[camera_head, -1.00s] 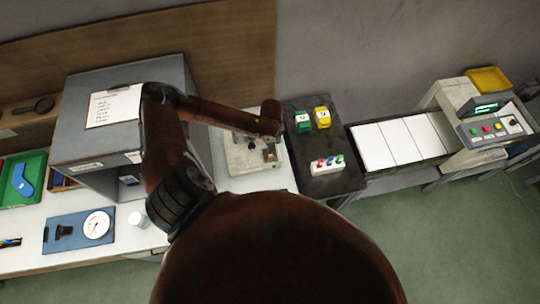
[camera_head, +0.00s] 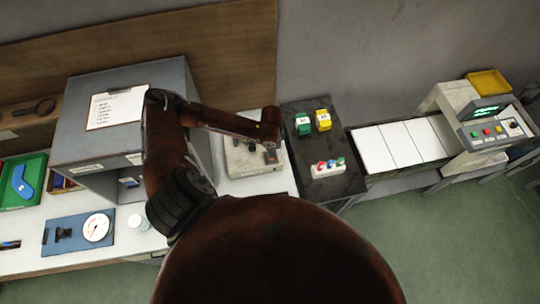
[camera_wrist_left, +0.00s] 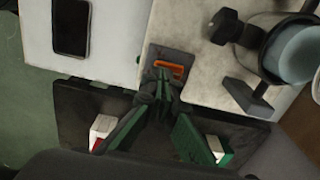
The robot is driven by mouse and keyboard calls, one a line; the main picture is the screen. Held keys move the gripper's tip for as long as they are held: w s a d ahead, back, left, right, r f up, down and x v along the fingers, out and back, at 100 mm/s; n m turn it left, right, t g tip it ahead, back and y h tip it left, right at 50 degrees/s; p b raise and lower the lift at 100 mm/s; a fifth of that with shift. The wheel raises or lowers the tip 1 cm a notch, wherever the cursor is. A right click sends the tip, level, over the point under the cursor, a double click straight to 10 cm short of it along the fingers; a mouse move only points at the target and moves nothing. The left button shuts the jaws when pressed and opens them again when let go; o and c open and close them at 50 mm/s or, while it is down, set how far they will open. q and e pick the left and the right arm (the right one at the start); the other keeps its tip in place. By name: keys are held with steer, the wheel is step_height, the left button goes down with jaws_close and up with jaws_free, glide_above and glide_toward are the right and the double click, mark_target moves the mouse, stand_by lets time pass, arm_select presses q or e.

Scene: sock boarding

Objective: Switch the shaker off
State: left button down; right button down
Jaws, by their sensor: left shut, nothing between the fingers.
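The shaker (camera_head: 240,158) is a pale grey, box-shaped machine on the white bench, partly hidden by my left arm. In the left wrist view its pale top (camera_wrist_left: 205,65) fills the upper right. An orange switch (camera_wrist_left: 172,68) sits on a dark grey plate at the shaker's corner. My left gripper (camera_wrist_left: 160,84) is shut and empty, its fingertips together right at the switch's lower edge. I cannot tell whether they touch it. A dark clamp on the shaker holds a blue-grey cup (camera_wrist_left: 294,52). My right gripper is not in view.
A grey cabinet (camera_head: 105,135) is to the left. A dark phone-like slab (camera_wrist_left: 71,27) lies near the shaker.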

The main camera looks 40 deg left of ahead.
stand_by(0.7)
arm_select(q)
steer(key=shift+f+b, duration=0.35)
steer(key=shift+f, duration=0.75)
stand_by(0.4)
steer(key=shift+r, duration=0.1)
step_height(320, 180, up, 7)
steer(key=p, duration=0.8)
stand_by(0.6)
